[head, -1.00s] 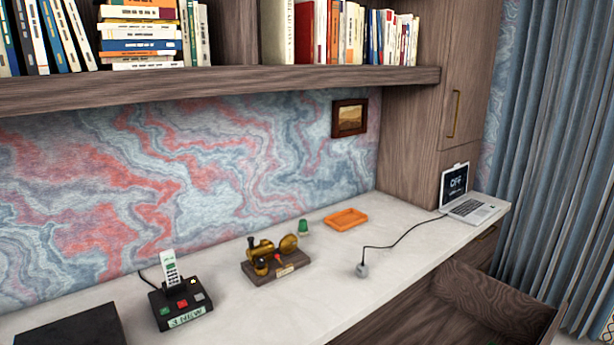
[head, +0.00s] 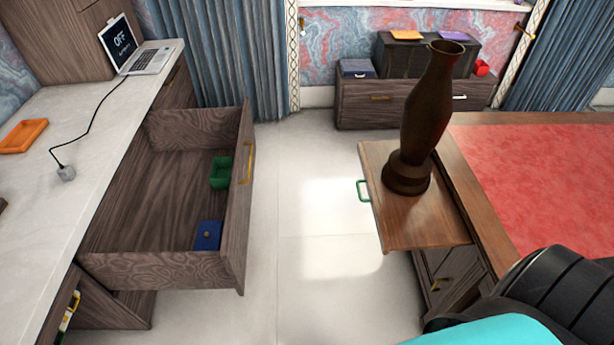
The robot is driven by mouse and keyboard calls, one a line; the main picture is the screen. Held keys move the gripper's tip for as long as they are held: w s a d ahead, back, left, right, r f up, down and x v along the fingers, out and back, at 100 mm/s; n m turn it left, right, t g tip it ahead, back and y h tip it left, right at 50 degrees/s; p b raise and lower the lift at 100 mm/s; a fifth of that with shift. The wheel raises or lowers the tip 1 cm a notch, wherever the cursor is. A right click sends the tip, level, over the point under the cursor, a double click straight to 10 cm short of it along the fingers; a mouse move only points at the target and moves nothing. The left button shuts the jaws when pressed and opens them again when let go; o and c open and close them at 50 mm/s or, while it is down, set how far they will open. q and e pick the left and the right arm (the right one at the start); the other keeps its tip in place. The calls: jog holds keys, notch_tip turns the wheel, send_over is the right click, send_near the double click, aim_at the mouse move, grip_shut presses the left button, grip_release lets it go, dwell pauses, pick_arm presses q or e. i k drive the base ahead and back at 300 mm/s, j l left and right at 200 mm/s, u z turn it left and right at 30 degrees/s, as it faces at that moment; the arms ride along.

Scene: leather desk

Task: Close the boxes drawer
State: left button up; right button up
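An open wooden drawer (head: 165,268) sticks out from the white-topped desk on the left of the head view. Its front panel has a brass handle (head: 248,163). Inside lie a small green box (head: 221,172) and a blue box (head: 208,235) with a round knob, apart from each other. Neither of my grippers shows. A black and turquoise part at the lower right looks like part of my own arm.
A desk (head: 95,150) carries an orange tray (head: 22,136) and a laptop (head: 146,57). A low cabinet (head: 360,105) stands behind. Pale floor (head: 310,235) between is clear.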

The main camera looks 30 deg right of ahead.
aim_at(141, 234)
jog(key=l+z, duration=0.15)
jog(key=z, duration=0.2)
jog(key=u, duration=0.35)
jog(key=i+l+u, duration=0.75)
jog(key=l, duration=0.2)
